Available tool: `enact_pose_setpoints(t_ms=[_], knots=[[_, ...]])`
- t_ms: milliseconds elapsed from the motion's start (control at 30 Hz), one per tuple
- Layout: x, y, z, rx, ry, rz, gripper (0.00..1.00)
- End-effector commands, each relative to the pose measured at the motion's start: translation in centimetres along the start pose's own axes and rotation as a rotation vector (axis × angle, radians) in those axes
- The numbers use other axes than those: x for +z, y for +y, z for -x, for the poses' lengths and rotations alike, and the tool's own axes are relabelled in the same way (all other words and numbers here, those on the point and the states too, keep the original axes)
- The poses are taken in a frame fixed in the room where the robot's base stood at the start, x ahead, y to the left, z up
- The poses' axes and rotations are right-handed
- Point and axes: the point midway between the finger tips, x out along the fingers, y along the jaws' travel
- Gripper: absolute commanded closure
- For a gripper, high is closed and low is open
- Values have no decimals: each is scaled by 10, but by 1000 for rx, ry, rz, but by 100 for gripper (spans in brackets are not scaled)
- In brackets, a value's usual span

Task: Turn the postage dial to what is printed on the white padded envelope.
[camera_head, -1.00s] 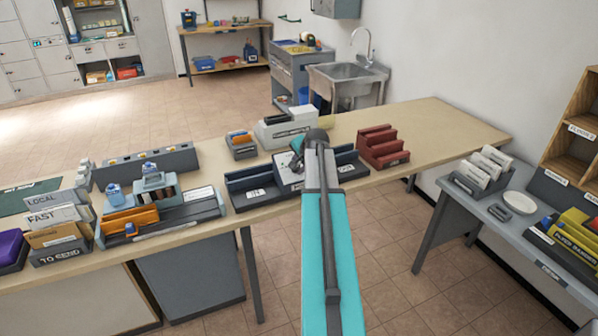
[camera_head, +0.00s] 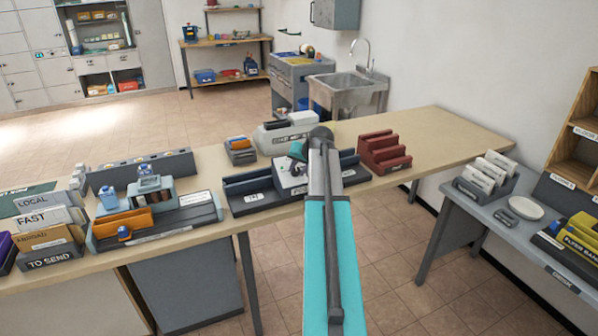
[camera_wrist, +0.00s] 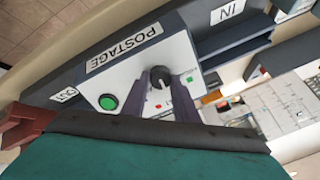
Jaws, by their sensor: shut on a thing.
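The postage box (camera_wrist: 140,60) is pale grey with a black-on-white POSTAGE label, a green round button and a dark dial (camera_wrist: 160,77). Small coloured marks show around the dial; their print is unreadable. My gripper (camera_wrist: 165,85) has its two dark fingers on either side of the dial and is shut on it. In the head view the box (camera_head: 289,181) sits on the long table between dark trays, partly hidden by my arm. I cannot pick out the white padded envelope in either view.
A TO SEND rack (camera_head: 52,257) with envelopes and LOCAL, FAST and ABROAD cards stands at the table's left. A red stepped rack (camera_head: 385,155) stands right of the postage box. A grey side table (camera_head: 507,238) is at the right. The table's right end is clear.

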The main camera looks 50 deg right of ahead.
Motion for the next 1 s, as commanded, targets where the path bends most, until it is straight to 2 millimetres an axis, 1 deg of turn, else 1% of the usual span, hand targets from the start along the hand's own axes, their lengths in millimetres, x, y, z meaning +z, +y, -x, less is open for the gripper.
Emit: enact_pose_setpoints(t_ms=[33, 400, 433, 500, 533, 867, 1000], knots=[[4, 2, -1, 4, -10, 5, 96], [4, 3, -1, 4, -11, 7, 96], [4, 3, -1, 4, -10, 7, 68], [3, 2, -1, 4, -9, 7, 56], [3, 2, -1, 4, -8, 7, 54], [1, 1, 0, 2, -4, 6, 54], [1, 1, 5, 1, -3, 6, 54]])
